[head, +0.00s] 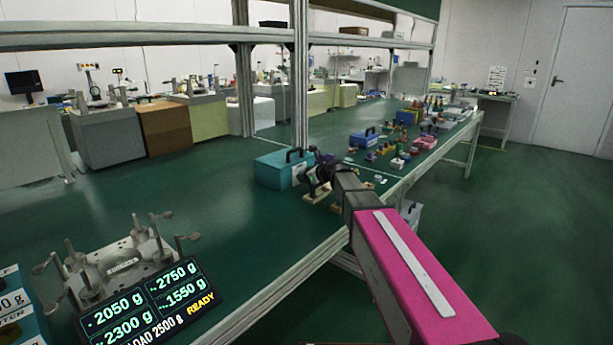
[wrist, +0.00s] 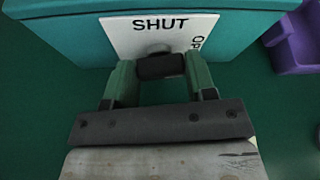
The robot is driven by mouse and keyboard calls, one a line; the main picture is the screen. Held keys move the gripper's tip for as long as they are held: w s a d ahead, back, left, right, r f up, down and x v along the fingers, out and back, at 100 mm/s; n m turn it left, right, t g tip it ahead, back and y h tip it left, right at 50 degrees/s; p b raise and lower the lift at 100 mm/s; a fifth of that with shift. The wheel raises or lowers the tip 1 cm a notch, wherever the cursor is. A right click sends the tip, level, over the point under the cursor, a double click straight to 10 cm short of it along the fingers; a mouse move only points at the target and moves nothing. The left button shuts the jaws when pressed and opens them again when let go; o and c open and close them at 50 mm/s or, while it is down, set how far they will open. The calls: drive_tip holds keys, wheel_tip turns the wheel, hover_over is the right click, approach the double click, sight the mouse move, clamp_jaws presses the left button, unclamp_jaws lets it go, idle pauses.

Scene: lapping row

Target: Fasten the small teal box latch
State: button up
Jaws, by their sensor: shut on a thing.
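The latch (wrist: 160,66) is a dark knob on a grey round pivot, below the word SHUT. My gripper (wrist: 159,72) has its two green fingers on either side of the knob, shut on it. In the head view my gripper (head: 318,182) is at the box's right side; the latch is hidden there.
A purple bin (wrist: 297,45) stands right of the box in the wrist view. A blue box (head: 364,139) and several small coloured items lie farther along the bench. A metal fixture (head: 125,262) and a weight display (head: 150,302) are at front left. The bench left of the box is clear.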

idle(0.4)
drive_tip(key=o, duration=0.9)
drive_tip(key=shift+o, duration=0.2)
drive_tip(key=v, duration=1.1)
drive_tip(key=shift+s+a, duration=0.1)
drive_tip(key=shift+a, duration=0.05)
drive_tip(key=shift+c, duration=0.3)
